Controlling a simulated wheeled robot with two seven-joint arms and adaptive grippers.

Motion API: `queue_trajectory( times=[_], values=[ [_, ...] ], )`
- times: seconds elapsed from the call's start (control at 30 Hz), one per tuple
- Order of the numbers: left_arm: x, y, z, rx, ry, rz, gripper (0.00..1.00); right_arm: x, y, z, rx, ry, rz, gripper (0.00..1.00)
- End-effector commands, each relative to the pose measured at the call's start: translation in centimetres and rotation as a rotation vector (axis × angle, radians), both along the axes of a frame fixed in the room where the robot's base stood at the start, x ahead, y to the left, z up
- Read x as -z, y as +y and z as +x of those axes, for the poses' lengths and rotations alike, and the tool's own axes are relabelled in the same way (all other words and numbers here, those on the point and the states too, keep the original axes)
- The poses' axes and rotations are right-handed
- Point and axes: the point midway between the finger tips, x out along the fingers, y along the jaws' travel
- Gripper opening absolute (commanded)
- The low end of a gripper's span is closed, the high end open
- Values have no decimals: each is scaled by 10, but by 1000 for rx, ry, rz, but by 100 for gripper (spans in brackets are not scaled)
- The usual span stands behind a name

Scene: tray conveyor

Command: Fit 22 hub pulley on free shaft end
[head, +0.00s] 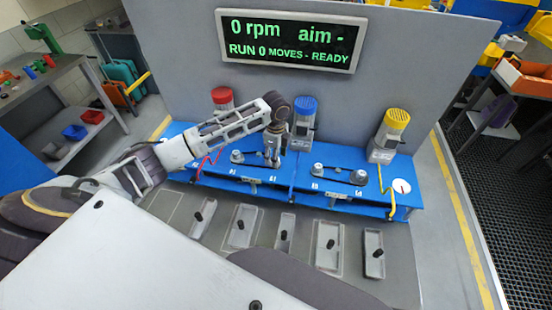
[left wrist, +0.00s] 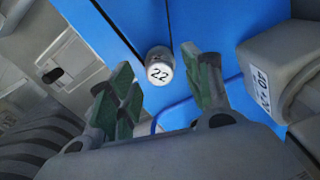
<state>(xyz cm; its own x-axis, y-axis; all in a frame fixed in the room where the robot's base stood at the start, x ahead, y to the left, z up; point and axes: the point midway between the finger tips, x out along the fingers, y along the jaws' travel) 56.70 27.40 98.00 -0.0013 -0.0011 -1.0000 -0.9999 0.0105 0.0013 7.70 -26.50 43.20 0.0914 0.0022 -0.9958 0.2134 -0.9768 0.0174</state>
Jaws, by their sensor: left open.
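My left gripper (head: 272,158) reaches down over the middle of the blue bench (head: 345,202). In the left wrist view its green-padded fingers (left wrist: 160,88) are spread apart with nothing pinched. A short grey cylinder with a white top marked 22 (left wrist: 159,72) stands on the blue surface between and beyond the fingertips; no finger visibly touches it. I cannot tell whether it is a hub or a shaft end. Grey round parts sit on the bench left of the gripper (head: 237,156) and right of it (head: 317,169). My right gripper is not in view.
Motors with red (head: 222,96), blue (head: 304,106) and yellow (head: 397,118) caps stand along the bench's back. A grey block with a printed label (left wrist: 275,75) is close to the right finger. Several grey trays with dark knobs, including one at the right (head: 374,262), line the front. The display (head: 290,40) reads 0 rpm.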

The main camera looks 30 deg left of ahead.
Motion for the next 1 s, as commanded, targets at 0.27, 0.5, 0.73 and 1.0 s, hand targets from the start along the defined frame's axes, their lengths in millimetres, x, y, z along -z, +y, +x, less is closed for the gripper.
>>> queue_trajectory(
  times=[0.27, 0.5, 0.73, 1.0],
  values=[
    [-41, 0, 1, 1, -4, -1, 50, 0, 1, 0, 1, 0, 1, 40],
    [-76, 0, 1, 1, -4, 0, 50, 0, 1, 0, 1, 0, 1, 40],
    [-96, 0, 1, 0, -2, 1, 50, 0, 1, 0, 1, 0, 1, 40],
    [-101, 0, 0, 0, -1, 0, 50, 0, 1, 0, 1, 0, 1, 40]
  ],
)
